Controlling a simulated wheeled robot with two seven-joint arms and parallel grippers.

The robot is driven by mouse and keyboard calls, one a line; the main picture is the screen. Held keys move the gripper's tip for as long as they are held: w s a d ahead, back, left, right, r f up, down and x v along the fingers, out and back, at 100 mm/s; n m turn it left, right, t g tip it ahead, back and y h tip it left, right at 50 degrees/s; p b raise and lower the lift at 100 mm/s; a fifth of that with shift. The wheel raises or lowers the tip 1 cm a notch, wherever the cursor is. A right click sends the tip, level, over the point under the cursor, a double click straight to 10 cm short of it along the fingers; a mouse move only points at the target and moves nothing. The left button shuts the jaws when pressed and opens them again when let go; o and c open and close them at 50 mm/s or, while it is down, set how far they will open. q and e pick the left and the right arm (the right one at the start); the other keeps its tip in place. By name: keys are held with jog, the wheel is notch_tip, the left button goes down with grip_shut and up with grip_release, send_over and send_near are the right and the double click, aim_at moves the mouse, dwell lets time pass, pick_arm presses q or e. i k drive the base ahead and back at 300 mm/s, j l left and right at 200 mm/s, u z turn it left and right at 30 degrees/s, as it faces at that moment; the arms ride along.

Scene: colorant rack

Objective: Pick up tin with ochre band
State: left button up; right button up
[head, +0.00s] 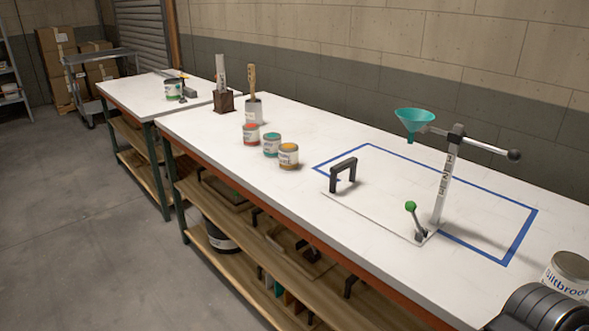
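The tin with the ochre band (289,156) stands upright on the white workbench (330,127), near its front edge. It is the rightmost and nearest of three small tins in a slanting row. A tin with a teal band (271,145) stands just left of it, and a tin with a red-orange band (251,134) is further left. Neither of my grippers is in view, so where they are relative to the tin does not show.
A blue tape outline (523,234) with a black handle (343,174), a green-knobbed lever (411,207) and a stand with a teal funnel (415,117) lies to the right. Holders with upright tools (224,102) stand behind the tins. A larger tin (567,272) stands at lower right.

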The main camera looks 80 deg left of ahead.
aim_at(288, 152)
jog(key=i+j, duration=0.4)
jog(key=u, duration=3.15)
